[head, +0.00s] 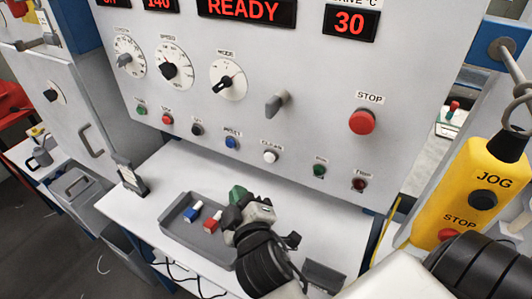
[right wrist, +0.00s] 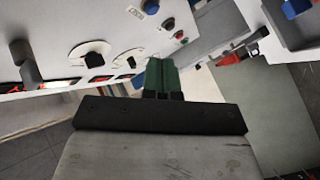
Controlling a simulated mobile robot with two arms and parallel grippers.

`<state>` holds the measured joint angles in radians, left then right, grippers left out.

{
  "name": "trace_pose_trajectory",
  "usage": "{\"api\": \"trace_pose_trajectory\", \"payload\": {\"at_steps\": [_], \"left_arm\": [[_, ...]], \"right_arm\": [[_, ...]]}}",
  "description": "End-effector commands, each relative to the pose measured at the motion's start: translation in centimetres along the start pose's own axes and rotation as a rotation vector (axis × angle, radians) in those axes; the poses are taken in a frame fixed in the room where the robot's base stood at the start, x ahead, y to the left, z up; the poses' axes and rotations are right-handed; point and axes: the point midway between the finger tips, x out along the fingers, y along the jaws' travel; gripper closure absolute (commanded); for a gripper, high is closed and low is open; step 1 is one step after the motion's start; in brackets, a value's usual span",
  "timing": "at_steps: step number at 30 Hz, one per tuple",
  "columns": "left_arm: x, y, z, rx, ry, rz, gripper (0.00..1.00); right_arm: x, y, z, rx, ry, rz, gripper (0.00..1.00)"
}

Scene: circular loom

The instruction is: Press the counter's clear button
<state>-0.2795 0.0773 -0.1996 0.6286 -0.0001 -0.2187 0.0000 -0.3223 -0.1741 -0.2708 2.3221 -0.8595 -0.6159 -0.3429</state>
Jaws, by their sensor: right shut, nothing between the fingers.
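The control panel (head: 310,85) has a row of small buttons along its lower part. The white button (head: 270,157) has a small label above it that seems to read CLEAR. The blue button (head: 232,142) is to its left. My right gripper (head: 237,194) is shut and empty, its green fingertips below the blue and white buttons and apart from them. The green fingers also show in the right wrist view (right wrist: 161,75), closed together. I cannot make out the white button in that view. My left gripper is not in view.
A grey tray (head: 172,222) with small blue and red items sits on the shelf beside my gripper. A red STOP button (head: 362,122) and a grey lever (head: 276,103) are on the panel. A yellow JOG pendant (head: 470,190) hangs at the right.

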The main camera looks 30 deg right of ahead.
Motion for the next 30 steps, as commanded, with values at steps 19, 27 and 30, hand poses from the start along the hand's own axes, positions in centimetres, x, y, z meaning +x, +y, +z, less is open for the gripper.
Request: {"api": "trace_pose_trajectory", "payload": {"at_steps": [19,27,30], "left_arm": [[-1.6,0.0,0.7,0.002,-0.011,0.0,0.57],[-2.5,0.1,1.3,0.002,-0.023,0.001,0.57],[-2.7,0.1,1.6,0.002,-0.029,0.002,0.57]], "right_arm": [[3.6,2.5,2.5,0.003,-0.003,-0.002,1.0],[5.6,4.0,4.0,0.003,-0.004,-0.004,1.0],[6.0,4.2,4.3,0.005,-0.003,-0.005,1.0]]}}
